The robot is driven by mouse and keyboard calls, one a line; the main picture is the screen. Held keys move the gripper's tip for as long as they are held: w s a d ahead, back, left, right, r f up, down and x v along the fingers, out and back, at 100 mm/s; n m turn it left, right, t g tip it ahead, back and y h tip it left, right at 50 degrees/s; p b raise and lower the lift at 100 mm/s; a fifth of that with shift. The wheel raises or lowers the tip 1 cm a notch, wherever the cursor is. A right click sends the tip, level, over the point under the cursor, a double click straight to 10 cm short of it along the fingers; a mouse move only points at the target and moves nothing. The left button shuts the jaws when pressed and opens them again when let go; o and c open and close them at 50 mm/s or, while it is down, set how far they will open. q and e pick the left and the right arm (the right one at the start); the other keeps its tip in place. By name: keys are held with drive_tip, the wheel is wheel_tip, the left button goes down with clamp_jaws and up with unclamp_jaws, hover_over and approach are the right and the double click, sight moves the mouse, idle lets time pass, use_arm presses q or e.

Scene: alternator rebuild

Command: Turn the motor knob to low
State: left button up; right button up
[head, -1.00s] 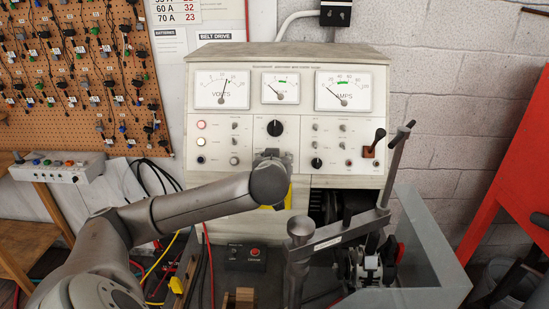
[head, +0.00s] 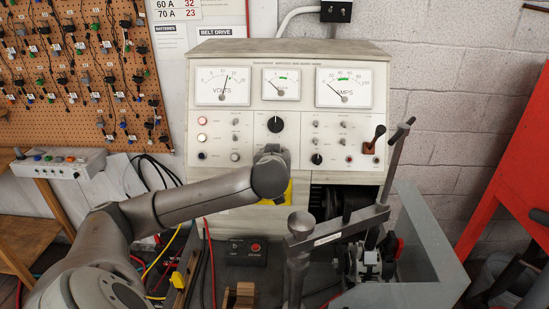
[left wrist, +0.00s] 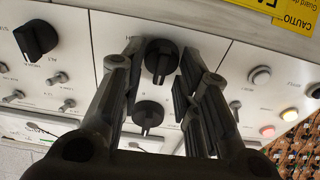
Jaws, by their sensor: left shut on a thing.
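A light grey test bench (head: 340,60) stands against the wall with dials and black knobs on its sloped panel. In the left wrist view, the panel appears upside down. My left gripper (left wrist: 160,78) has its two fingers on either side of a round black knob (left wrist: 160,58) and is shut on it. The knob's ridge runs roughly up and down in that view; its label is not legible. In the head view, my left gripper (head: 271,152) hides this knob. Another black knob (head: 276,124) is just above it and also shows in the left wrist view (left wrist: 148,115).
A third black knob (head: 317,160) sits to the right, with small switches around it. A metal clamp arm (head: 340,228) stands in front of the bench. A yellow caution label (left wrist: 285,12) borders the panel.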

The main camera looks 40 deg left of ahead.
use_arm(q)
drive_tip(key=shift+m, duration=0.3)
drive_tip(key=shift+m+p, duration=0.45)
drive_tip(key=shift+m, duration=0.45)
drive_tip(key=m+p, duration=0.2)
drive_tip(key=m, duration=0.2)
drive_tip(key=shift+r+h, duration=0.1)
drive_tip(key=shift+h, duration=0.3)
drive_tip(key=m+p, duration=0.2)
drive_tip(key=m, duration=0.1)
drive_tip(key=shift+d+t+h, duration=0.1)
drive_tip(key=shift+t+h, duration=0.2)
drive_tip(key=shift+w+m+p, duration=0.1)
drive_tip(key=shift+m+p, duration=0.95)
drive_tip(key=shift+m, duration=0.55)
drive_tip(key=shift+f, duration=0.2)
drive_tip(key=o, duration=1)
drive_tip(key=shift+c, duration=0.2)
